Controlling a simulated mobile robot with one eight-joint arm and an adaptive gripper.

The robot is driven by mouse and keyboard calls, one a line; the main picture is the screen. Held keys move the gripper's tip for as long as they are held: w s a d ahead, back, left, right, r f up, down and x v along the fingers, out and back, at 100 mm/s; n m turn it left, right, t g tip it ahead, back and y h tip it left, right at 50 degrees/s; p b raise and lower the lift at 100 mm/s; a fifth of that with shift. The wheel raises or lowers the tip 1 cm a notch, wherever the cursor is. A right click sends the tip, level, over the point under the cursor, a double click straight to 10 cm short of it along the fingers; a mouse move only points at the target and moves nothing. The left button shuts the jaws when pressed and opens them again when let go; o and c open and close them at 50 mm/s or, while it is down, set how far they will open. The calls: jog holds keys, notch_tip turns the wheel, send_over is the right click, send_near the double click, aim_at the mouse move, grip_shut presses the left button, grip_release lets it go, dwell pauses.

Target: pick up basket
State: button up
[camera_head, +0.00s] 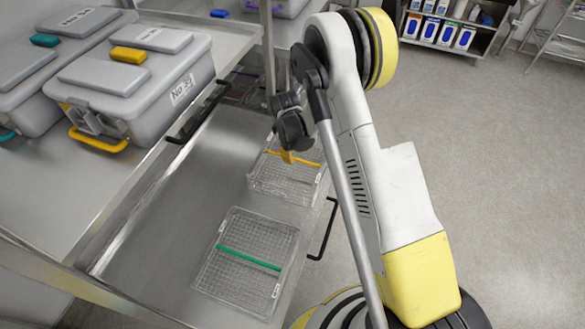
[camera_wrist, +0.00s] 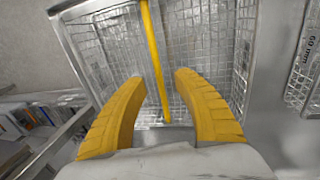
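A wire mesh basket with a yellow bar handle (camera_head: 286,180) stands on the lower shelf of the steel cart, towards its far end. It also fills the upper middle of the wrist view (camera_wrist: 205,40). A second mesh basket with a green bar handle (camera_head: 247,262) stands nearer on the same shelf. My gripper (camera_head: 286,157) is over the yellow-handled basket. In the wrist view its two yellow fingers (camera_wrist: 160,78) are spread apart, one on each side of the yellow bar's near end. No contact with the bar is visible. The head view hides most of the fingers.
Grey lidded containers (camera_head: 150,75) stand on the cart's upper surface (camera_head: 40,190), left of the shelf. Black cart handles (camera_head: 325,230) stick out near the baskets. The bare lower shelf (camera_head: 165,215) is free left of the baskets. A rack with boxes (camera_head: 450,30) stands at the back.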

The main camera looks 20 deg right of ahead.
jog(key=f+b, duration=0.2)
jog(key=f, duration=0.1)
jog(key=w+f+b, duration=0.1)
jog(key=f, duration=0.1)
jog(key=shift+d, duration=0.35)
jog(key=shift+r, duration=0.1)
grip_shut()
